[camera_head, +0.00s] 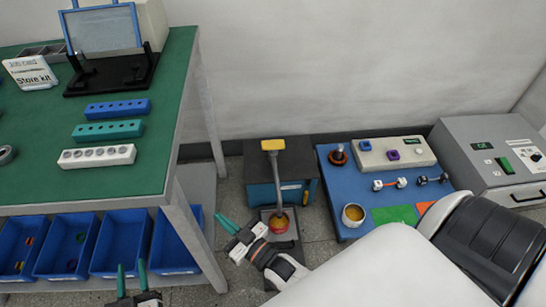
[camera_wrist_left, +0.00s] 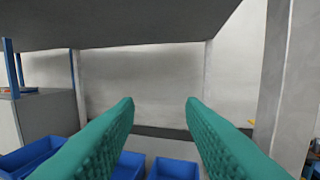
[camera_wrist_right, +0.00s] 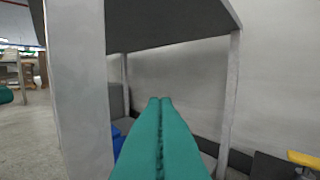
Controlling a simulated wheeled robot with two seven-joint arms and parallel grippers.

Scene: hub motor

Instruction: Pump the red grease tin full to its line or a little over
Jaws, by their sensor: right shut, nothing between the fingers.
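The red grease tin (camera_head: 278,224) stands on a dark tray on the floor, in front of a dark box-shaped pump unit (camera_head: 258,170). A grey lever with a yellow handle (camera_head: 272,145) rises above the tin; the handle also shows at the right edge in the right wrist view (camera_wrist_right: 303,159). The level in the tin is too small to read. My right gripper (camera_head: 225,222) is shut and empty, left of the tin and apart from it and the handle. My left gripper (camera_head: 131,268) is open and empty, low in front of the blue bins.
A green-topped table (camera_head: 110,175) with coloured blocks stands at left, its leg near my right gripper. Blue bins (camera_head: 122,245) sit below it. A blue board (camera_head: 340,228) with a cup (camera_head: 353,214) of orange-yellow content lies right. A grey machine (camera_head: 490,160) stands far right.

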